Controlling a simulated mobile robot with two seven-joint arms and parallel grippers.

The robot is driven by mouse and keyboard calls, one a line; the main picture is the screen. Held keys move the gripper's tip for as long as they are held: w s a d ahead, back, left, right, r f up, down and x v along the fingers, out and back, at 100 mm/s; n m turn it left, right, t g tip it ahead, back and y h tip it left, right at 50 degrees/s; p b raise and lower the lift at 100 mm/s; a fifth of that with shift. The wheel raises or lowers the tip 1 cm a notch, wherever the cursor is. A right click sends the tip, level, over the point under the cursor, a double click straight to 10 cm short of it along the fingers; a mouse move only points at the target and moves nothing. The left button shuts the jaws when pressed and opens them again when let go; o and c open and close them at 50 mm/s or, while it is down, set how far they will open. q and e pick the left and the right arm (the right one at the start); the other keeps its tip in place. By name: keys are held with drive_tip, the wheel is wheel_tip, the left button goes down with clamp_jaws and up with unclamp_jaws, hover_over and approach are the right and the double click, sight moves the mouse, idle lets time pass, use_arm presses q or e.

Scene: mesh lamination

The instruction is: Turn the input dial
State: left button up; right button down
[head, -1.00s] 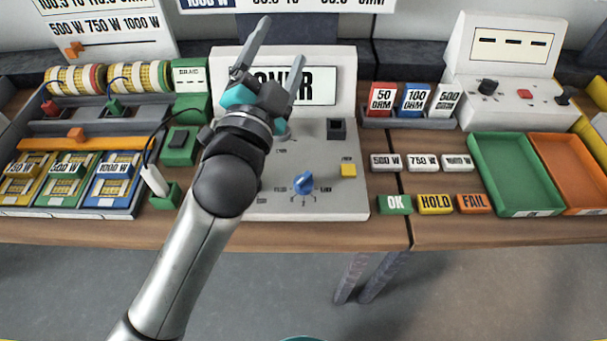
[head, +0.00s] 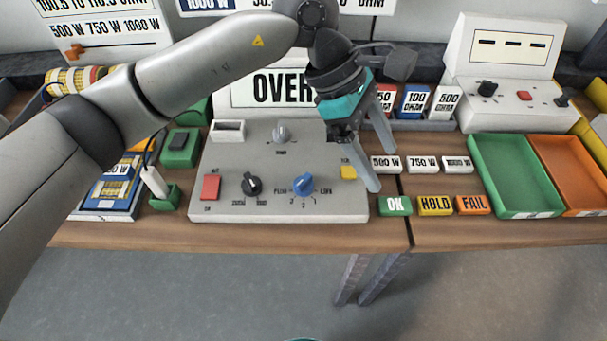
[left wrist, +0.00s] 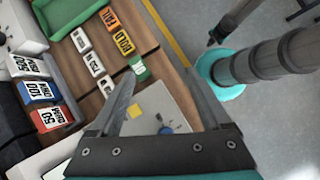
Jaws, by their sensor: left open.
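The grey control panel (head: 225,208) has a blue dial (head: 303,184) at its front, a black dial (head: 251,184) left of it and a grey dial (head: 281,133) farther back. The dial labels are too small to tell which is the input dial. My left gripper (head: 382,168) is open and empty, its fingers pointing down over the panel's right edge, to the right of the blue dial and apart from it. In the left wrist view the blue dial (left wrist: 166,131) shows partly, low between the fingers.
A red switch (head: 210,187) and a yellow button (head: 348,172) are on the panel. OK, HOLD (head: 435,205) and FAIL blocks lie to the right, before a green tray (head: 515,175) and an orange tray (head: 575,170).

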sight(303, 179)
use_arm(q)
drive_tip(key=w+a+t+y, duration=0.3)
drive_tip(key=w+a+y, duration=0.35)
drive_tip(key=a, duration=0.45)
drive_tip(key=shift+h, duration=0.35)
drive_tip(key=f, duration=1.5)
drive_tip(key=shift+d+b, duration=0.25)
drive_tip(key=shift+b, duration=0.1)
drive_tip(key=shift+c, duration=0.3)
clamp_jaws()
